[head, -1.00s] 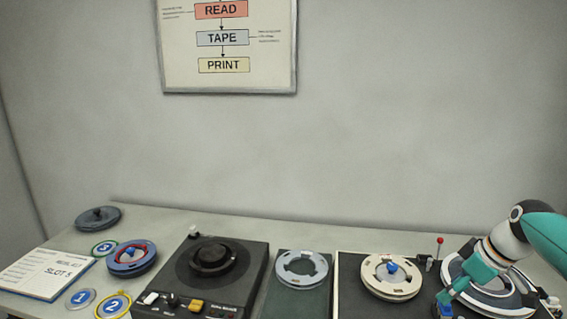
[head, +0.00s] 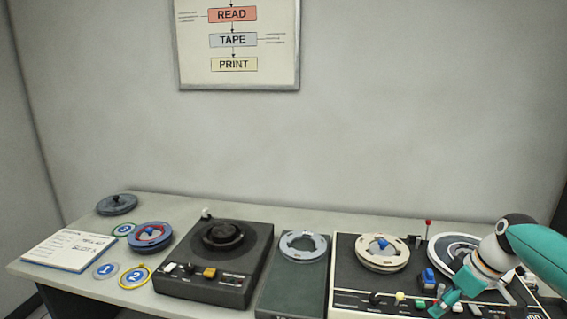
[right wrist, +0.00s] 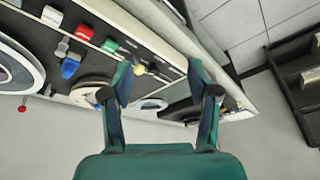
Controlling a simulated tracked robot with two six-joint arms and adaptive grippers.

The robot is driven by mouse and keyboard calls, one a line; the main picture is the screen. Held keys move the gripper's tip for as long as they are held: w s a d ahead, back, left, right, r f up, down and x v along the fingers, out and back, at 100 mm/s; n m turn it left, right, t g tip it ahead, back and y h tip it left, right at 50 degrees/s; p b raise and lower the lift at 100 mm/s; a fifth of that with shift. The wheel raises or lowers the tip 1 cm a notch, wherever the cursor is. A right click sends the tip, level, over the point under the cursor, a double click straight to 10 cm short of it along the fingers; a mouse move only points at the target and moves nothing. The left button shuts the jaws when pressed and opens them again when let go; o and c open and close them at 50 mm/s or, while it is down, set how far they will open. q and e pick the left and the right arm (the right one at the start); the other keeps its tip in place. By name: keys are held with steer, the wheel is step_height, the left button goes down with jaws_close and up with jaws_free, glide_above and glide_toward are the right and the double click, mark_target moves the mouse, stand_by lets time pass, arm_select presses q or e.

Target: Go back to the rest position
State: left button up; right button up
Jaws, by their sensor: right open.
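My right gripper (head: 446,303) is in the lower right of the head view, in front of the tape machine (head: 345,303) near its row of coloured buttons. In the right wrist view its two green fingers (right wrist: 160,78) stand wide apart with nothing between them. The machine carries a cream reel (head: 382,262) with a blue hub and a larger white and dark reel (head: 450,248), partly hidden by my right arm. My left gripper is not in view.
Left of the machine are a grey reel (head: 303,238), a black deck (head: 255,262) with a dark knob, a blue reel (head: 150,229), numbered rings and a notepad (head: 70,250). A red-tipped lever (head: 428,228) stands up. A dark shelf (right wrist: 300,85) shows in the wrist view.

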steer(key=s+a+f+g+y, duration=0.1)
steer(key=s+a+f+g, duration=0.15)
steer(key=a+f, duration=0.35)
steer(key=s+a+f+g, duration=0.1)
steer(key=s+a+f, duration=0.2)
steer(key=f, duration=0.6)
steer(key=s+a+f+g+y, duration=0.1)
steer(key=s+a+f, duration=0.2)
steer(key=a+f, duration=0.3)
steer(key=s+a+f+m+t, duration=0.1)
steer(key=s+a+f+m, duration=0.3)
steer(key=s+f, duration=0.3)
steer(key=s+a+f+m+t, duration=0.1)
steer(key=s+a+f+m, duration=0.4)
steer(key=s+f, duration=0.2)
steer(key=shift+s+a+f+h, duration=0.15)
steer(key=shift+s+a+h, duration=0.25)
steer(key=shift+s, duration=0.8)
